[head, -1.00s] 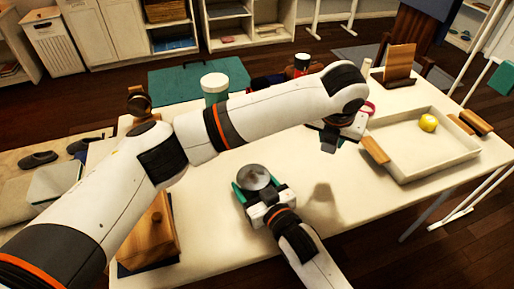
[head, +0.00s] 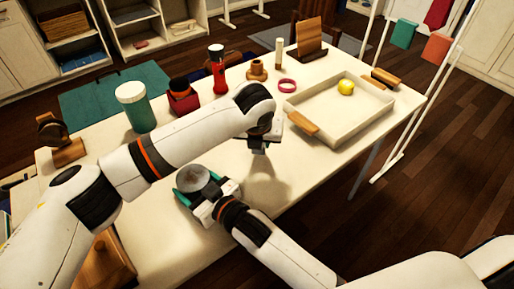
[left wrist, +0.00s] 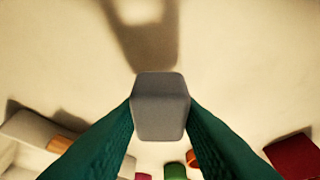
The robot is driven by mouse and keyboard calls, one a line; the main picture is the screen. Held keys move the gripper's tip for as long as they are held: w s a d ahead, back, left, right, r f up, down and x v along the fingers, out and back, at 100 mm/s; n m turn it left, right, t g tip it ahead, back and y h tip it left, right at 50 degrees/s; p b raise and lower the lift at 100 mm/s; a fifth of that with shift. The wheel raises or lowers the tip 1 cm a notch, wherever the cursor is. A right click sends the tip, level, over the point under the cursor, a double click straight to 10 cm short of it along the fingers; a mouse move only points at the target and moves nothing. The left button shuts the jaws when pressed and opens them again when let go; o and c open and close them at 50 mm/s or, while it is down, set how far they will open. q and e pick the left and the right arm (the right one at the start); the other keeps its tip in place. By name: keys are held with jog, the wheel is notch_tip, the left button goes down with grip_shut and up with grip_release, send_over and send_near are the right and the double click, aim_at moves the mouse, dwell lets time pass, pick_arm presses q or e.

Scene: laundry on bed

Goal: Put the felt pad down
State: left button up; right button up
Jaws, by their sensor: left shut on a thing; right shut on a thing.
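The felt pad (left wrist: 160,106), a grey block, is pinched between the green fingers of my left gripper (left wrist: 160,115) in the left wrist view. In the head view my left gripper (head: 262,142) hangs over the middle of the table; the pad is too small or hidden to make out there. Pale tabletop and a shadow show beyond the pad in the wrist view. My right gripper (head: 205,190) is low over the near part of the table, shut on a round grey metallic thing (head: 193,179).
The white table (head: 290,175) has clear room right of the grippers. A shallow tray (head: 345,130) with a yellow fruit (head: 346,87) stands at the right.

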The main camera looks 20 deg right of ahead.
pick_arm(q)
jog(key=shift+f, duration=1.5)
jog(key=o, duration=1)
jog(key=shift+f, duration=0.15)
jog(key=shift+r, duration=0.4)
jog(key=v, duration=1.1)
jog(key=shift+s+r, duration=0.2)
jog(key=shift+r, duration=0.05)
jog(key=shift+o, duration=0.6)
jog(key=shift+a, duration=0.1)
